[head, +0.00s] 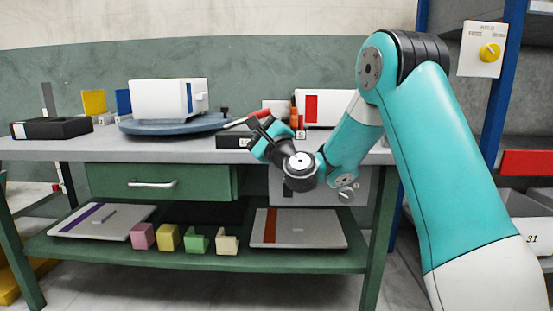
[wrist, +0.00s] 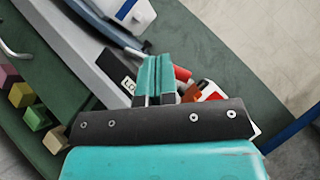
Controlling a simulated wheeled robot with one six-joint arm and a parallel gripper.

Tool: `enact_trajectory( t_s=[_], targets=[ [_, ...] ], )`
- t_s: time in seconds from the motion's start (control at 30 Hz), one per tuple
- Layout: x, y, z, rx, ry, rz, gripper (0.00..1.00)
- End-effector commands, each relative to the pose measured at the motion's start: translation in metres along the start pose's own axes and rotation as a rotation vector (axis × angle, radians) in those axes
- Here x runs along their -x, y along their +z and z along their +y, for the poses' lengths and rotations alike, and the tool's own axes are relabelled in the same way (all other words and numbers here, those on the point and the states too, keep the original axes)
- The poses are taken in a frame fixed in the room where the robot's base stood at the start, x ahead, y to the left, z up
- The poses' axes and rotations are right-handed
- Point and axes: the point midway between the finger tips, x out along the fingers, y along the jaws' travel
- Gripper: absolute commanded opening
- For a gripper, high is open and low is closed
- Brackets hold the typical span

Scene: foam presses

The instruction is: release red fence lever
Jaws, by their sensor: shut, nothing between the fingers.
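The red fence lever (head: 258,115) stands out over the workbench, its red grip at the right end of a thin rod. In the wrist view its red grip (wrist: 182,74) shows just right of my fingers, and the rod comes in from the upper left. My gripper (head: 265,127) is shut and empty, right at the lever in the head view. In the wrist view my teal fingers (wrist: 156,76) are together and cover the middle of the lever. I cannot tell whether they touch it.
A white press (head: 168,99) sits on a blue-grey round base (head: 175,124) to the left. A black labelled block (head: 234,141) lies below the lever. An orange item (head: 294,112) and a white box with a red panel (head: 325,107) stand close on the right. Foam blocks lie on the lower shelf.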

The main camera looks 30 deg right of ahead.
Motion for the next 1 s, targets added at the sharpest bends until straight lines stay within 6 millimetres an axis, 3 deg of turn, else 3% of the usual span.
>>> enact_trajectory(
  t_s=[0.03, 0.1, 0.27, 0.7, 1.0],
  targets=[
    [0.013, -0.038, 0.012, -0.059, -0.068, 0.055, 0.0],
    [0.021, -0.068, 0.008, -0.131, -0.151, 0.112, 0.0],
    [0.032, -0.104, 0.001, -0.216, -0.259, 0.179, 0.0],
    [0.03, -0.106, -0.004, -0.228, -0.274, 0.188, 0.0],
    [0.004, -0.108, -0.015, -0.227, -0.273, 0.188, 0.0]
  ],
)
